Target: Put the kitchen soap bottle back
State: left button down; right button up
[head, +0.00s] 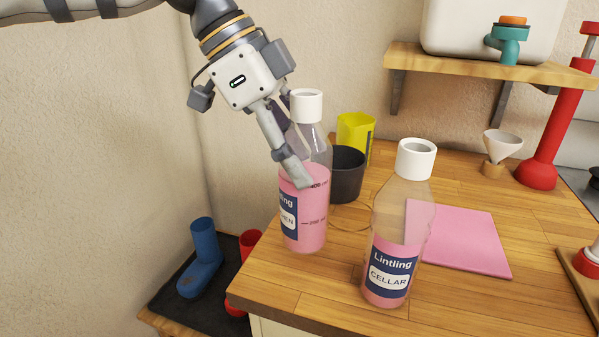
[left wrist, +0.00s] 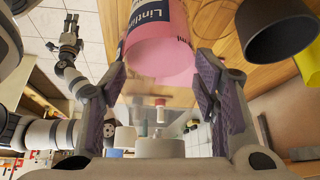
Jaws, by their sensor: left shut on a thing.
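The kitchen soap bottle (head: 304,232) is clear with a white cap, pink liquid and a blue label, its wording partly turned away. It stands about upright over the left end of the counter; whether its base touches is unclear. My left gripper (head: 299,172) reaches down from the upper left and is shut on its upper body. In the left wrist view the bottle (left wrist: 160,58) is between the finger pads, its cap toward the camera. A similar bottle labelled CELLAR (head: 389,273) stands on the counter, nearer and to the right. My right gripper (left wrist: 70,32) shows small in the left wrist view.
A dark cup (head: 346,176) and a yellow container (head: 355,135) stand just behind the held bottle. A pink cloth (head: 462,238) lies right of the CELLAR bottle. A wall shelf (head: 490,68) holds a white tank. Blue and red boots sit below the counter's left edge.

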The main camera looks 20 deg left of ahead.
pick_arm(q)
jog(key=shift+f, duration=1.4)
jog(key=shift+f, duration=0.2)
jog(key=c, duration=0.6)
grip_release()
jog(key=v, duration=1.2)
jog(key=shift+r, duration=0.2)
